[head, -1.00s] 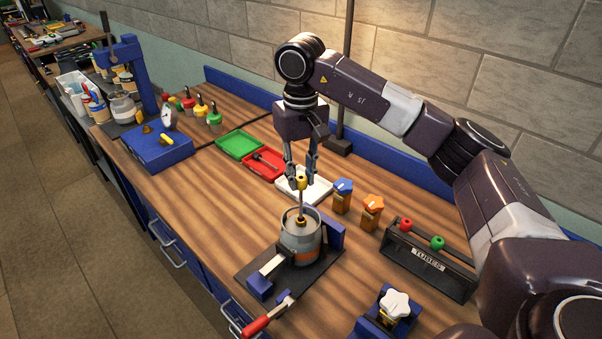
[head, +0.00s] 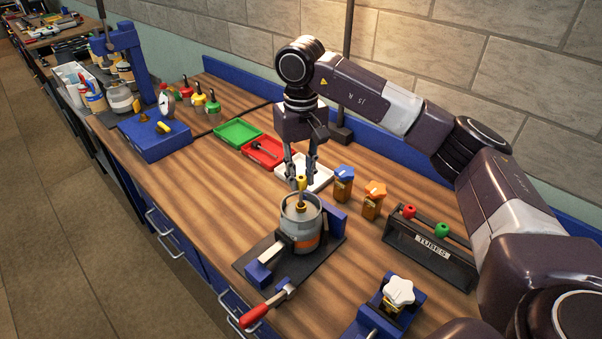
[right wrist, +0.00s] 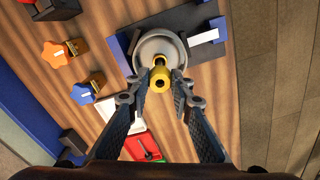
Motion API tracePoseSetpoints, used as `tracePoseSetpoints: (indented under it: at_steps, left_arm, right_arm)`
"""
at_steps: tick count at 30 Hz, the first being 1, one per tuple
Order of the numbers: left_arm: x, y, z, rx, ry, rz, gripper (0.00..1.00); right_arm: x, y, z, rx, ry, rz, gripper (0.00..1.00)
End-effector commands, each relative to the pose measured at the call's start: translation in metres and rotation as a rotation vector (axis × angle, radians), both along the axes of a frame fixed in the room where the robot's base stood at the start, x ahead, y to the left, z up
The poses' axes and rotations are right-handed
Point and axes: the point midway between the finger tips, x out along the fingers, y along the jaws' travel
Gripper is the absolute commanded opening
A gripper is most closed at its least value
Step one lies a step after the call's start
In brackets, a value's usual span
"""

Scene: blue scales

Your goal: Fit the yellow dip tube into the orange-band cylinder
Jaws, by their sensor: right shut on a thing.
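The orange-band cylinder (head: 309,226) is a grey can with an orange band low on its side, standing upright in a dark fixture on the bench. It also shows from above in the right wrist view (right wrist: 151,45). The yellow dip tube (head: 301,184) has a yellow head and a thin stem that runs down to the cylinder's top opening; its lower end is hidden there. My right gripper (head: 300,181) is shut on the tube's yellow head, just above the cylinder. The head also shows between the fingertips in the right wrist view (right wrist: 159,79). My left gripper is not in view.
The fixture has a red-handled lever (head: 254,315) in front. Green (head: 238,132), red (head: 281,157) and white (head: 321,176) trays lie behind. Blue-topped (head: 343,184) and orange-topped (head: 374,200) pieces and a black rack (head: 429,254) stand to the right.

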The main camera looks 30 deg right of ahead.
Motion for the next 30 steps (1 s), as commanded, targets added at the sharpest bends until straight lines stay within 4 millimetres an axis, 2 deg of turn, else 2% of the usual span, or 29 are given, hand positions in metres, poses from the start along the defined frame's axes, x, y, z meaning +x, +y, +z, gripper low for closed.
tracePoseSetpoints:
  at_steps: [15,29,30]
  left_arm:
    - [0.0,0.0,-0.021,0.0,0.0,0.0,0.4]
    - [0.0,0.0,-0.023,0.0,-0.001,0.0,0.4]
    - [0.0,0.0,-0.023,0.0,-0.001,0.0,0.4]
  right_arm:
    - [0.0,0.0,-0.027,-0.001,0.0,0.0,0.0]
    - [0.0,0.0,-0.031,0.0,0.0,0.0,0.0]
    - [0.0,0.0,-0.031,0.0,0.0,0.0,0.24]
